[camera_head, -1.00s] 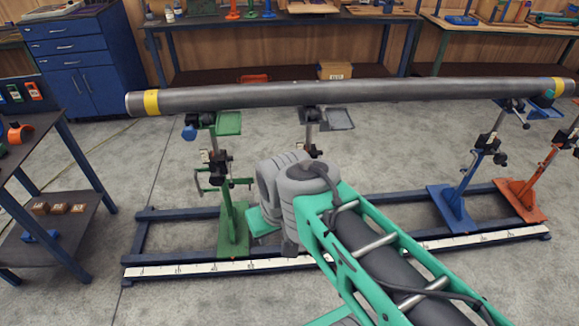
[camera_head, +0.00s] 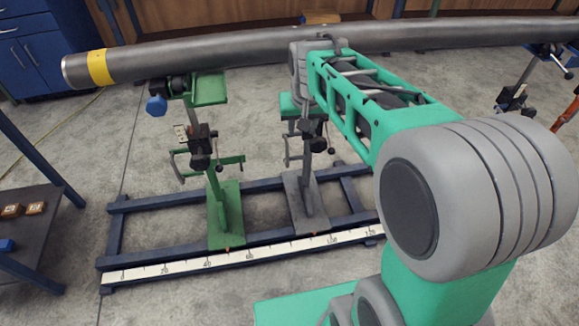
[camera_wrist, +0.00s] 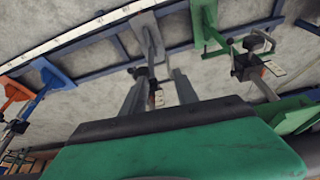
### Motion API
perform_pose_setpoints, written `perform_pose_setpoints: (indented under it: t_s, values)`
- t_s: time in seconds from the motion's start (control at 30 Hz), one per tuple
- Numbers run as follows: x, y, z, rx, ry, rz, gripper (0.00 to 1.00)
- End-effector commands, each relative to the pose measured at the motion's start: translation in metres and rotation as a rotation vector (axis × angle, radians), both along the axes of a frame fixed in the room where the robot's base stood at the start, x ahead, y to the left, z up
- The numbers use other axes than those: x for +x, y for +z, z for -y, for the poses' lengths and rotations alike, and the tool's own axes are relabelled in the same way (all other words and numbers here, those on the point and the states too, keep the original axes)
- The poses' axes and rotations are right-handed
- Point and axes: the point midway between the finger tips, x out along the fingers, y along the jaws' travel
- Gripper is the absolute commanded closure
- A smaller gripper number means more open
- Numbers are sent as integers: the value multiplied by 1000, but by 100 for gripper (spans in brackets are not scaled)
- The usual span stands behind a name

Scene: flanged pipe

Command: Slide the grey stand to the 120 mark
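The grey stand (camera_head: 308,206) stands upright on the blue rail frame, right of the green stand (camera_head: 226,213). Its base is near the 100 label of the white scale (camera_head: 190,265), left of the 120 label at the right. My gripper (camera_wrist: 160,93) is at the upper part of the grey stand. In the wrist view its two grey fingers are apart, with the grey stand's post (camera_wrist: 152,60) between them. I see gaps beside the post. In the head view my arm hides the fingers and the stand's top.
The long pipe (camera_head: 200,57) with a yellow band lies above the stands. A blue stand (camera_wrist: 52,78) and an orange stand (camera_wrist: 14,92) are farther along the rail frame (camera_head: 160,203). The rail beyond the grey stand is partly hidden by my arm in the head view.

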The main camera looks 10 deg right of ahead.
Motion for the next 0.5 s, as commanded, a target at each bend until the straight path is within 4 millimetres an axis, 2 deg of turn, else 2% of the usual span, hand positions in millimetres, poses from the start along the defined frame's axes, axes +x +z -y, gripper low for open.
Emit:
perform_pose_setpoints:
  t_s: [0.03, 0.1, 0.2, 0.3, 0.4, 0.5]
  values:
    - [34, -69, 0, -2, -20, 0, 64]
    - [78, -118, -1, -2, -44, 11, 64]
    - [129, -180, -2, -4, -77, 30, 64]
    - [161, -222, -3, -4, -98, 43, 64]
    - [176, -239, -3, -5, -110, 53, 64]
    - [183, -247, -3, -5, -112, 54, 64]
